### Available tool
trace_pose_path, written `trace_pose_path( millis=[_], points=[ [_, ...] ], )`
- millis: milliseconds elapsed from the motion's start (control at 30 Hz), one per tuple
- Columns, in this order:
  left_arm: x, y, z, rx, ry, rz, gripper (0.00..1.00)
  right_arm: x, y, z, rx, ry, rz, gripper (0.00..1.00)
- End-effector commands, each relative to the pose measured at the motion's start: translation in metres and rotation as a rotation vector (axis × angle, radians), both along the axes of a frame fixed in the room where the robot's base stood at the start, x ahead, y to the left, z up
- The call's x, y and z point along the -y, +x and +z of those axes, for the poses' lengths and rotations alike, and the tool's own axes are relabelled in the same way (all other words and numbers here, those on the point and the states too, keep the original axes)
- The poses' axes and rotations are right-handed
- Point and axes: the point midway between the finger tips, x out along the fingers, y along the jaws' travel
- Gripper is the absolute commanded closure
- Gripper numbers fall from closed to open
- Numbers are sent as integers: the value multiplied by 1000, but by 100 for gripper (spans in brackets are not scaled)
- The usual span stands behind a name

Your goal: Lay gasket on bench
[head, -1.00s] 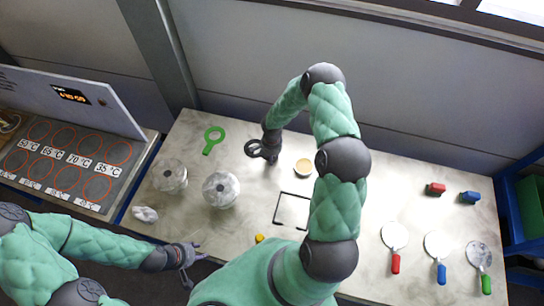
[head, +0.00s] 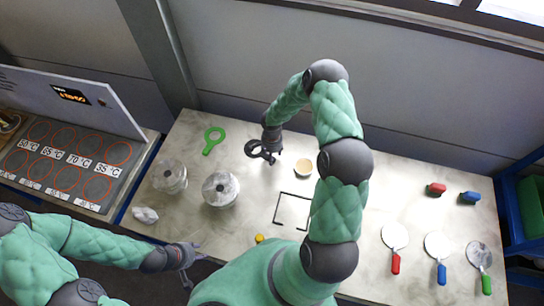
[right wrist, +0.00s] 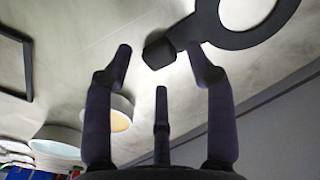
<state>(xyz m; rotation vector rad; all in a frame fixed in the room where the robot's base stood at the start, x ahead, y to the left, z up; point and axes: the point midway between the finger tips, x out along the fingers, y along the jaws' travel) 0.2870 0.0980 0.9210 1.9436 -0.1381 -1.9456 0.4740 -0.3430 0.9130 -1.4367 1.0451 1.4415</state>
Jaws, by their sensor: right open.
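The black gasket (head: 253,155), a flat ring with a handle tab, is at the back middle of the bench (head: 240,250). In the right wrist view the gasket (right wrist: 238,39) appears flat against the bench, its tab end between or just beyond my right fingertips. My right gripper (head: 273,152) is open around the tab end; in its wrist view the fingers (right wrist: 160,65) stand apart. Whether a finger touches the tab cannot be told. My left gripper (head: 193,268) is at the front left, empty, its fingers apart.
A black square outline (head: 278,208) lies on the bench, right of two metal vessels (head: 170,176) (head: 220,189). A green ring tool (head: 209,149) lies behind. A round tan-topped pot (head: 303,168) stands close right of my right gripper. Several colour-handled paddles (head: 395,236) lie right.

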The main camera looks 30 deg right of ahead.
Motion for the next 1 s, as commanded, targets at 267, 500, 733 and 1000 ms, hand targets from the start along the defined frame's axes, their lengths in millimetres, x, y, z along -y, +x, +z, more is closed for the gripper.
trace_pose_path(
  millis=[267, 500, 733, 1000],
  points=[
    [0, 0, -5, -1, 0, 0, 60, 0, 1, 55, 3, -1, 0, 44],
    [0, 0, -7, -1, 0, 0, 60, 0, 1, 91, 1, -1, 0, 44],
    [0, 0, -8, 0, 0, 0, 60, 0, 0, 102, 0, 1, 1, 44],
    [0, 0, -8, 0, 0, 0, 60, 0, 0, 102, 0, 1, 0, 44]
  ],
)
